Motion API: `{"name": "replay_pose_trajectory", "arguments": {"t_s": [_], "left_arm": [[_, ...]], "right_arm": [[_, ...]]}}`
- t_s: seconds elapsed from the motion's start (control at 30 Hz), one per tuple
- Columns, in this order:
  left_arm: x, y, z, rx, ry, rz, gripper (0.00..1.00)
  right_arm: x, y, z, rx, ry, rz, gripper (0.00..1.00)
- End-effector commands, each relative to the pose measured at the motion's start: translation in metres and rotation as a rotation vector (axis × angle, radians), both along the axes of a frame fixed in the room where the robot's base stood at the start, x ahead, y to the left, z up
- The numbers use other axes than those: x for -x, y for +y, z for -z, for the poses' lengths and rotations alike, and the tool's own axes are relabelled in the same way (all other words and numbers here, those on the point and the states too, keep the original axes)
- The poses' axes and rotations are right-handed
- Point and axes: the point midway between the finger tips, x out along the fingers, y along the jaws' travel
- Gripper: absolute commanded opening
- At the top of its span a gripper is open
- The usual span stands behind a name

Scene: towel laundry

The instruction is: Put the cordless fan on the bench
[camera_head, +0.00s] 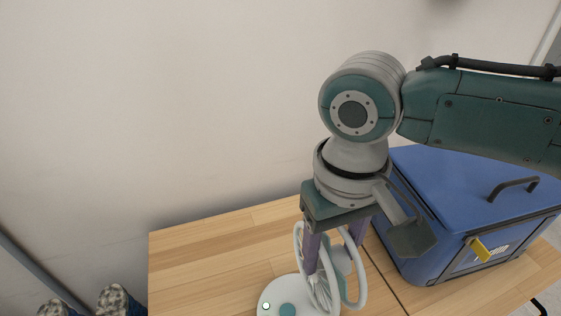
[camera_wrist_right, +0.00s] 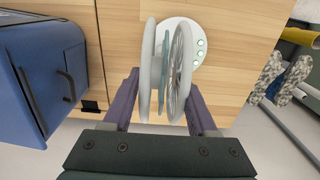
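The cordless fan (camera_head: 296,296) has a white round base with a teal button and a pale wire-cage head. It appears upright on the wooden bench top (camera_head: 205,262), near the bottom of the head view. My right gripper (camera_head: 334,268) points down over it, with its purple fingers on either side of the fan head. The wrist view shows the fan head (camera_wrist_right: 164,70) between the two fingers (camera_wrist_right: 163,88). The fingers lie close along both sides, but whether they press on it is unclear. My left gripper is not in view.
A blue box (camera_head: 465,195) with a dark handle and a yellow latch stands on the right of the wooden top. The wood left of the fan is bare. Shoes (camera_head: 115,300) show on the floor at lower left. A plain wall rises behind.

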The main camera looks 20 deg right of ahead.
Motion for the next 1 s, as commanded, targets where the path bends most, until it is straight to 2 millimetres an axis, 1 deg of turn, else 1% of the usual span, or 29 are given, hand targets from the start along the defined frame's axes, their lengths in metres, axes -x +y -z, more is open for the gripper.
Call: {"name": "replay_pose_trajectory", "arguments": {"t_s": [0.03,0.23,0.47,0.57,0.67,0.9,1.0], "left_arm": [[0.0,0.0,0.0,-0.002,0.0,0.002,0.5],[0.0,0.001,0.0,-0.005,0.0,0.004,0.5],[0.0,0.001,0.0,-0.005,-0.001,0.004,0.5],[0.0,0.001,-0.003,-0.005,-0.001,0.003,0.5],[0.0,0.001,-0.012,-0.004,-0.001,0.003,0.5],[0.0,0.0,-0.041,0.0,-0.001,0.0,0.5],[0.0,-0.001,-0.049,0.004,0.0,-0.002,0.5]], "right_arm": [[0.0,0.0,0.0,-0.001,0.0,0.0,0.64],[0.0,0.0,0.0,0.0,0.0,0.0,0.87],[0.0,0.0,0.0,0.0,0.0,0.0,0.87],[0.0,0.0,-0.006,0.0,-0.002,-0.001,0.87],[-0.001,0.0,-0.023,-0.002,-0.002,-0.001,0.87],[-0.001,0.0,-0.079,-0.001,-0.003,-0.001,0.87],[0.0,0.001,-0.098,-0.002,-0.002,-0.001,0.87]]}}
